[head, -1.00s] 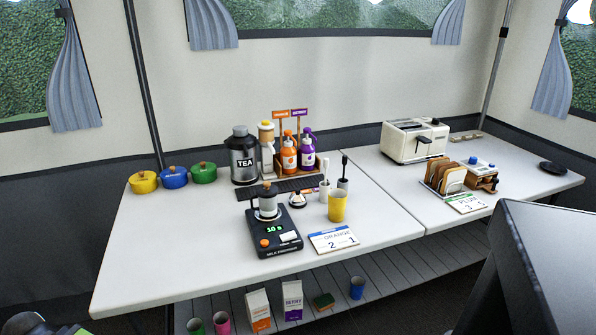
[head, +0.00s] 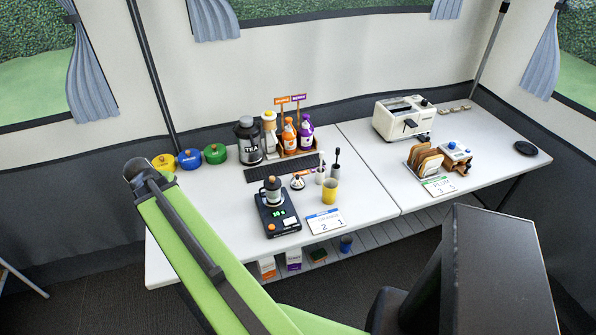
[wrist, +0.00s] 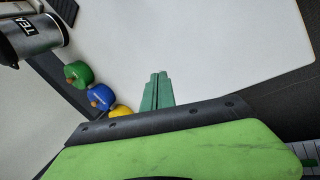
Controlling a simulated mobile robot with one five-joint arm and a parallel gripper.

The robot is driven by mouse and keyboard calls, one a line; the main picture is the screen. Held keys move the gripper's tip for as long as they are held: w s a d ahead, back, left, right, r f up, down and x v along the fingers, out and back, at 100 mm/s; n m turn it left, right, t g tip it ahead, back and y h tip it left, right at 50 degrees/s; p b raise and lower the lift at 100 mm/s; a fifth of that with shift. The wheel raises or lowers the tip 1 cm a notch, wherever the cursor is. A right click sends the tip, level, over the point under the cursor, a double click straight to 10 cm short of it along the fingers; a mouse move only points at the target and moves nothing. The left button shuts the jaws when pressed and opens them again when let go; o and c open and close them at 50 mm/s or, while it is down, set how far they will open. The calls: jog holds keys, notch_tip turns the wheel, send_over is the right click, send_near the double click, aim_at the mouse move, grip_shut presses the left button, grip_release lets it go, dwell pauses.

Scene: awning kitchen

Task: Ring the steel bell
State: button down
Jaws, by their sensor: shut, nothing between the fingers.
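The steel bell (head: 297,183) is a small silver dome with a dark top. The bell does not show in the wrist view. My gripper (wrist: 157,90) shows in the wrist view as two green fingers pressed together, empty, over bare white tabletop. The gripper itself is out of the head view, where my green arm rises at the left front.
Yellow, blue and green pots (head: 215,154) stand at the back left, beside the tea canister (head: 248,140). Syrup bottles (head: 289,134) and brushes are behind the bell. The table's left front is bare.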

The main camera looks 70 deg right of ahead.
jog(key=s+d+r+h, duration=0.1)
jog(key=s+d, duration=0.2)
jog(key=d, duration=0.3)
jog(key=s+d+h, duration=0.1)
jog(key=s+d, duration=0.2)
jog(key=d, duration=0.2)
notch_tip(320, 180, up, 4)
jog(key=n+g+h, duration=0.2)
jog(key=n+g, duration=0.2)
send_over(296, 180)
jog(key=shift+r, duration=0.15)
notch_tip(296, 180, down, 9)
jog(key=b, duration=0.9)
jog(key=shift+f+b, duration=0.35)
